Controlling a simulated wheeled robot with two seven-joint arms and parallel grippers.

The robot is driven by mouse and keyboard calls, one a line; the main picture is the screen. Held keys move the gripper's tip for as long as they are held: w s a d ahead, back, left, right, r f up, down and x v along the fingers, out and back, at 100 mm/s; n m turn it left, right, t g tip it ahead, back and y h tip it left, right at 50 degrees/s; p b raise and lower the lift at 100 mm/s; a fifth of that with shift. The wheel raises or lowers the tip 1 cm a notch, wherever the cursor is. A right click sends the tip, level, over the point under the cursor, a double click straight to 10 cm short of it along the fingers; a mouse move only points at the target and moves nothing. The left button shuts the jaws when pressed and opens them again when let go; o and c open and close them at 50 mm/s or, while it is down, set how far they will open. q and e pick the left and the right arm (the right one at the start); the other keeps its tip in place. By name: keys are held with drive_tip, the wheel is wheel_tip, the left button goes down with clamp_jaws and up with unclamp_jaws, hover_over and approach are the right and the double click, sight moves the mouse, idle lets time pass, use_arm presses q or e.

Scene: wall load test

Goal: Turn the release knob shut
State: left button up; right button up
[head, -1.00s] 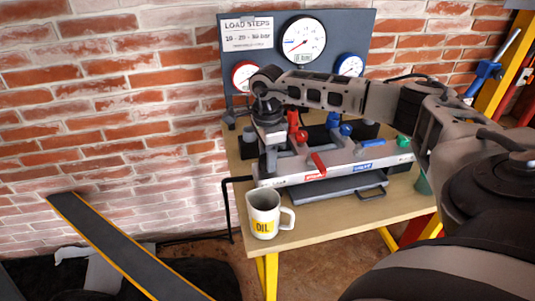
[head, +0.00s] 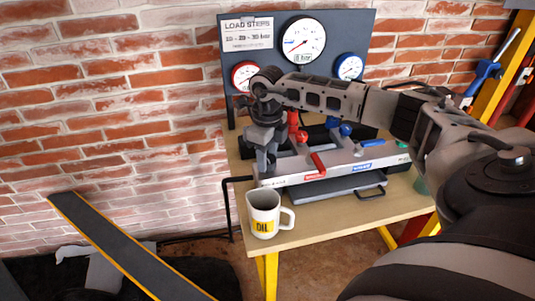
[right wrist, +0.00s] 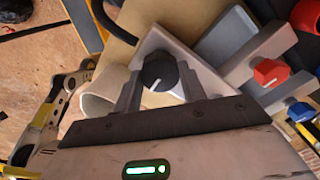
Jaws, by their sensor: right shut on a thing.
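The release knob (right wrist: 159,71) is a round dark knob with a white pointer line, on the grey corner of the pump unit in the right wrist view. My right gripper (right wrist: 160,80) is shut on it, with one finger on each side. In the head view my right gripper (head: 266,157) points down at the left end of the pump unit (head: 335,165) and hides the knob there. My left gripper is not in view.
A white OIL mug (head: 264,217) stands close in front of the gripper on the wooden bench (head: 340,217). A gauge panel (head: 266,62) stands behind. A dark orange-edged beam (head: 125,245) is at lower left.

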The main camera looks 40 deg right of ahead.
sight(268, 158)
drive_tip(key=shift+r+m, duration=0.1)
drive_tip(key=shift+m, duration=0.4)
drive_tip(key=o, duration=1)
wheel_tip(268, 158, up, 16)
drive_tip(key=shift+f+b, duration=0.1)
drive_tip(key=shift+b, duration=0.4)
